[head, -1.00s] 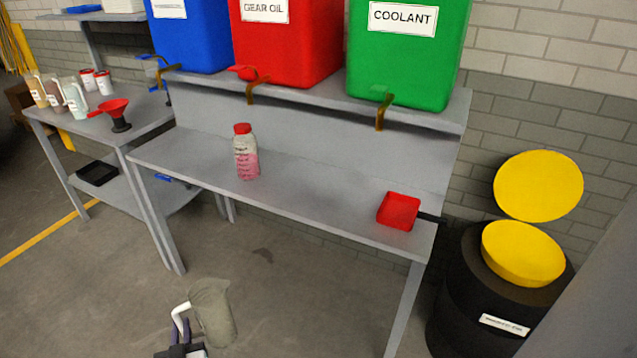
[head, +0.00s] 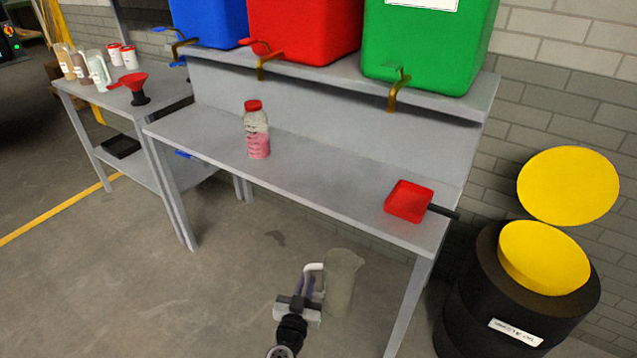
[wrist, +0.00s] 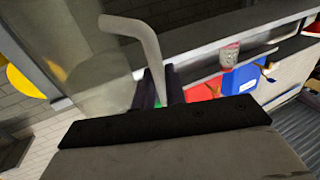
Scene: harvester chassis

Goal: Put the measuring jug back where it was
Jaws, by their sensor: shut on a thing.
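The measuring jug (head: 342,282) is translucent grey with a white handle. It hangs in the air in front of the grey bench, low in the head view. My gripper (head: 308,287) is shut on its handle, on the jug's left side. In the wrist view the pale handle (wrist: 148,45) rises from between the dark fingers, and the see-through jug body (wrist: 75,45) fills the upper left. The jug looks roughly upright in the head view.
The grey bench (head: 310,170) carries a bottle of pink liquid (head: 257,132) and a red scoop-like tray (head: 409,201). Blue, red and green (head: 428,45) tanks with taps stand above. A red funnel (head: 134,84) is on the side table (head: 165,100). A black waste drum (head: 480,290) with yellow lid stands right.

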